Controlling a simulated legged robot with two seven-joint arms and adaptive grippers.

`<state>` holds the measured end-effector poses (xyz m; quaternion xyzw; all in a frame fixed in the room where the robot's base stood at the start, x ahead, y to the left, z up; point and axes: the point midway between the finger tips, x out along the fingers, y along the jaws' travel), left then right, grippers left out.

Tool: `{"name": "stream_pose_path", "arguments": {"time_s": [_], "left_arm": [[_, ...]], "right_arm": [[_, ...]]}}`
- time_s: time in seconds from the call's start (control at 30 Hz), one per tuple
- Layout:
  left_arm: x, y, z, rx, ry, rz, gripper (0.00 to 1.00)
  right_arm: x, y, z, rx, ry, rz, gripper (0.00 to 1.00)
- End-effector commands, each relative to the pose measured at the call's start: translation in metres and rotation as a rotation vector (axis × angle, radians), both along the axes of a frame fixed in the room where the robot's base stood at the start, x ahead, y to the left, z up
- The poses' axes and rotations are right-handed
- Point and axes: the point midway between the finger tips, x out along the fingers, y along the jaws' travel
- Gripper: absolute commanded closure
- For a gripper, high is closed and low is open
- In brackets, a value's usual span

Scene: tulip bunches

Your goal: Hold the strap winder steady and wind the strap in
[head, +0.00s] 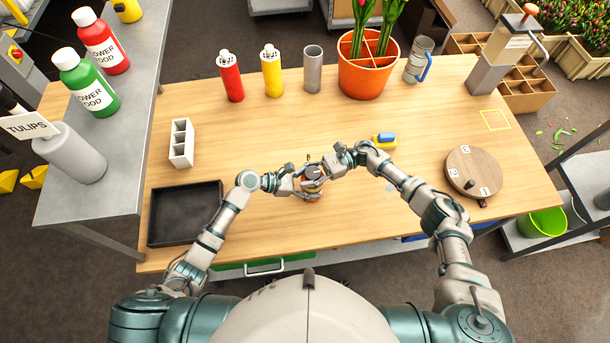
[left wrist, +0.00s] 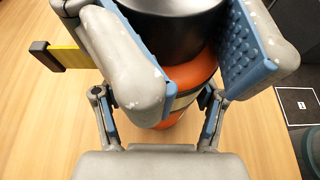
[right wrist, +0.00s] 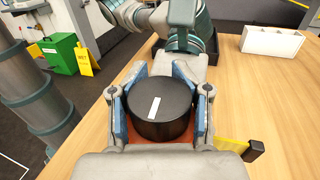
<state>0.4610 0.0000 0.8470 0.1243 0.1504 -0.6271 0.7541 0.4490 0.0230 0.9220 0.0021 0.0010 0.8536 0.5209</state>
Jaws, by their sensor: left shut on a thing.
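The strap winder (head: 313,196) has an orange round body and stands upright near the middle of the table. Its body (left wrist: 182,78) fills the space between my left gripper's pads in the left wrist view. My left gripper (head: 301,186) is shut on this body. A short yellow strap (left wrist: 70,57) with a dark end piece sticks out of its side; it also shows in the right wrist view (right wrist: 231,145). The black knob (right wrist: 160,112) on top bears a white mark. My right gripper (head: 326,168) has a finger on each side of this knob; whether both pads touch it is unclear.
A yellow holder with a blue block (head: 386,138) lies just beyond my right gripper. A round wooden turntable (head: 470,165) is at right, a black tray (head: 184,214) at left. Bottles and an orange planter (head: 366,78) line the back. The table between is mostly clear.

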Motion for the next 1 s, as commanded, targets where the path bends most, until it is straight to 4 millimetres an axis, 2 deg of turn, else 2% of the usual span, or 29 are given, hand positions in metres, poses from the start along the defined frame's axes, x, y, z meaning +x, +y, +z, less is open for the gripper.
{"name": "stream_pose_path", "arguments": {"time_s": [0.63, 1.0], "left_arm": [[-0.0019, 0.0018, -0.0015, 0.004, 0.001, -0.004, 0.80], [-0.0020, 0.0018, -0.0020, 0.004, 0.004, -0.005, 0.80]], "right_arm": [[0.0053, -0.0053, -0.0027, -0.010, -0.003, -0.052, 0.96], [0.0093, -0.0035, -0.0041, -0.010, 0.000, -0.293, 0.96]]}}
